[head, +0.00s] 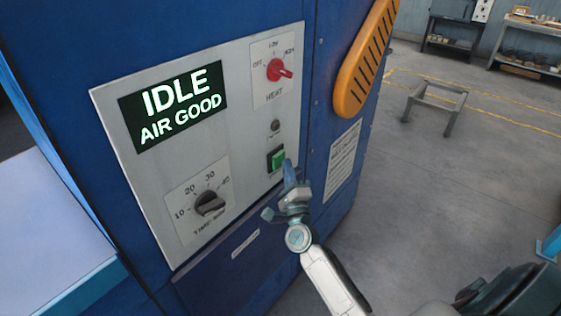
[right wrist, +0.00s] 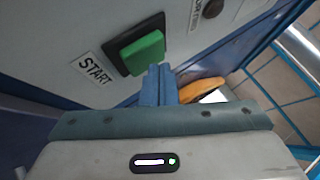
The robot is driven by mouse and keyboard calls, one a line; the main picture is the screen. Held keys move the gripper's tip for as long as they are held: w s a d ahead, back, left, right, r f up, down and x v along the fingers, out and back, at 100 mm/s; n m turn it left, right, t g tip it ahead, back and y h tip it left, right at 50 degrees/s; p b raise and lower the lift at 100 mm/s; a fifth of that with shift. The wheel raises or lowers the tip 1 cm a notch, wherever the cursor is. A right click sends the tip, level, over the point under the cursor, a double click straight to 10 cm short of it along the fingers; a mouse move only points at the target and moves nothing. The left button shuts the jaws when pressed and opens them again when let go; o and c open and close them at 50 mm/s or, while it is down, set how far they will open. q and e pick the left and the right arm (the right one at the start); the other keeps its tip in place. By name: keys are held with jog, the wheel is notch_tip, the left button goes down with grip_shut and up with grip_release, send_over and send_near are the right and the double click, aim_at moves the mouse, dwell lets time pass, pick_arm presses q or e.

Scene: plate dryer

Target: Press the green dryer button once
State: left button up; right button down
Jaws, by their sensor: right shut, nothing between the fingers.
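The green dryer button (head: 278,159) sits in a black frame on the light grey control panel (head: 240,150). In the right wrist view the green button (right wrist: 143,53) stands out from its black frame, with a START label (right wrist: 93,69) beside it. My right gripper (head: 289,165) is shut and empty, its blue fingertips just beside the button's lower right edge. In the right wrist view the closed fingers (right wrist: 158,72) point at the button's lower edge; I cannot tell whether they touch it. My left gripper is not in view.
The display (head: 175,105) reads IDLE, AIR GOOD. A red heat knob (head: 278,70) is above the button and a black time knob (head: 209,204) is at lower left. An orange slotted handle-like part (head: 367,58) juts out at the upper right. The floor to the right is mostly clear.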

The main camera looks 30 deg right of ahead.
jog(key=shift+w+a, duration=0.2)
jog(key=shift+w, duration=0.25)
dwell(0.8)
jog(key=shift+s, duration=0.1)
jog(key=shift+s+d, duration=0.35)
jog(key=shift+s, duration=0.4)
jog(key=s, duration=0.1)
jog(key=s+d+p, duration=0.1)
jog(key=s, duration=0.1)
jog(key=s+d, duration=0.1)
jog(key=shift+s, duration=0.3)
dwell(0.8)
